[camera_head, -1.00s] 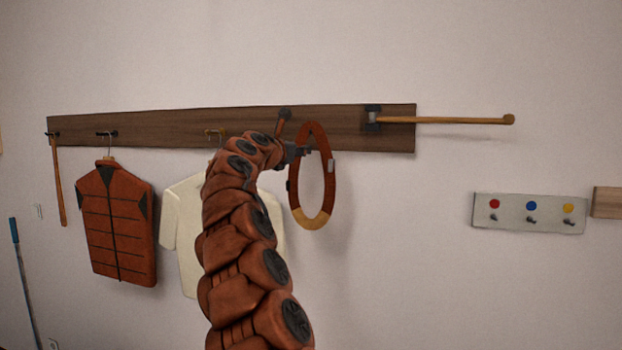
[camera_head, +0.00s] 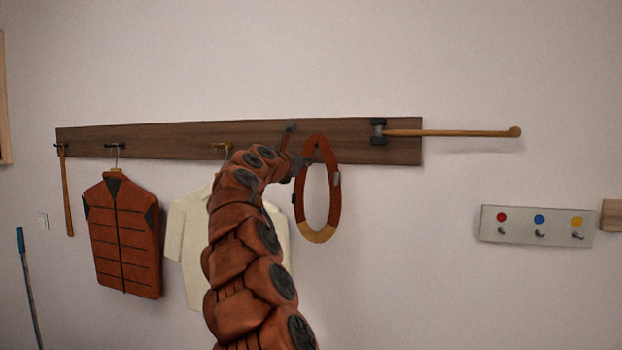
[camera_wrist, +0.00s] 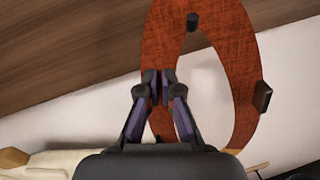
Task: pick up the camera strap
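The camera strap (camera_head: 333,210) is a reddish-brown loop with a tan lower end, hanging upright in front of the wooden rail. In the wrist view its wide woven band (camera_wrist: 232,60) fills the upper middle, with a dark clip on the right side. My gripper (camera_wrist: 159,84) is at the loop's left band, its fingertips almost together with the band between them; the exact contact is partly hidden. In the head view my gripper (camera_head: 300,168) reaches the strap's upper left side. A dark peg (camera_wrist: 192,22) shows at the loop's upper inner edge; whether it bears the strap is unclear.
The wooden rail (camera_head: 190,137) runs along the wall. A quilted vest (camera_head: 125,235) and a cream shirt (camera_head: 187,250) hang left, the shirt partly behind my arm. A wooden stick (camera_head: 450,133) juts right. A small hook board (camera_head: 490,222) is at right. Wall below the strap is clear.

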